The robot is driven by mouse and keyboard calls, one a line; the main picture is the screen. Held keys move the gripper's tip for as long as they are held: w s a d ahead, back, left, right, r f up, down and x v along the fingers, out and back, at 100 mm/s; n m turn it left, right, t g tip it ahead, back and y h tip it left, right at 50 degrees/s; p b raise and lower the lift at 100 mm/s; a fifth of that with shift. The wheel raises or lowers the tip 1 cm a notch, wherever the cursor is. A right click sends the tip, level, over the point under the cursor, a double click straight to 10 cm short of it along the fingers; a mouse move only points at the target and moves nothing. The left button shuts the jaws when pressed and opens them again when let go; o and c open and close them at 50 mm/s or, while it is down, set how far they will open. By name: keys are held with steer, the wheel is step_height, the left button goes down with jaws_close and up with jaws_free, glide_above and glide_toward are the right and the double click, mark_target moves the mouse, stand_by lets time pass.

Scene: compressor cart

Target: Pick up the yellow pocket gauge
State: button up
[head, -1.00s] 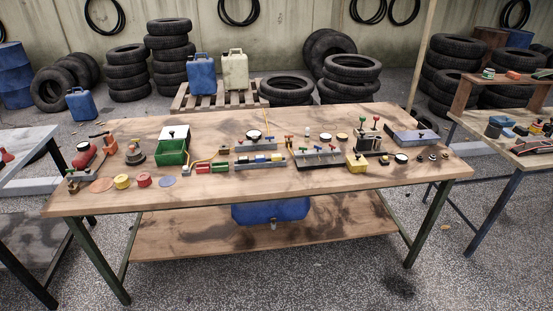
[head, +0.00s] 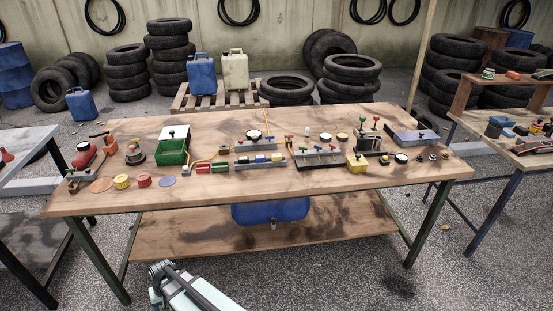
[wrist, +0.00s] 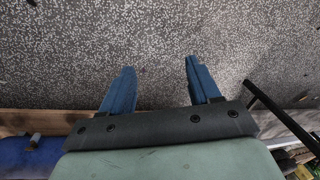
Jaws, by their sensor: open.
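A small yellow block-shaped thing (head: 356,162) stands on the workbench (head: 300,186) right of centre near its front side. A yellow round thing (head: 122,181) lies at the left front, beside a red one. At this size I cannot tell which of the two, if either, is the pocket gauge. My gripper is low in front of the bench, well short of both, its fingers unclear in the head view. In the wrist view my gripper (wrist: 160,70) has its two blue fingers apart, with only speckled floor between them.
Valve rows, a green bin (head: 172,157) and other small parts crowd the benchtop. A blue tank (head: 270,212) sits on or above the lower shelf (head: 190,240). Side tables stand left and right. Bare floor lies in front.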

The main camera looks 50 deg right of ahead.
steer(key=w+d+r+m+t, duration=0.2)
steer(key=w+d+r+t, duration=0.15)
steer(key=w+r, duration=0.7)
steer(key=w+d+r+m+t, duration=0.1)
steer(key=w+d+r+t, duration=0.25)
steer(key=w+r, duration=0.7)
steer(key=w+d+r+m+t, duration=0.1)
steer(key=d+r, duration=0.3)
steer(key=r, duration=0.3)
steer(key=w+d+r+t+h, duration=0.1)
steer(key=w+d+r, duration=0.1)
steer(key=d+r, duration=0.35)
steer(key=w+d+r+m, duration=0.1)
steer(key=d+r, duration=0.2)
steer(key=r, duration=0.6)
steer(key=s+d+r+h, duration=0.2)
steer(key=d+r, duration=0.2)
steer(key=d, duration=0.5)
steer(key=g+h, duration=0.2)
steer(key=g, duration=0.5)
glide_above(276, 155)
steer(key=s+a, duration=0.2)
step_height(276, 155, down, 11)
steer(key=shift+n, duration=0.3)
steer(key=shift+x, duration=2.85)
steer(key=c, duration=0.8)
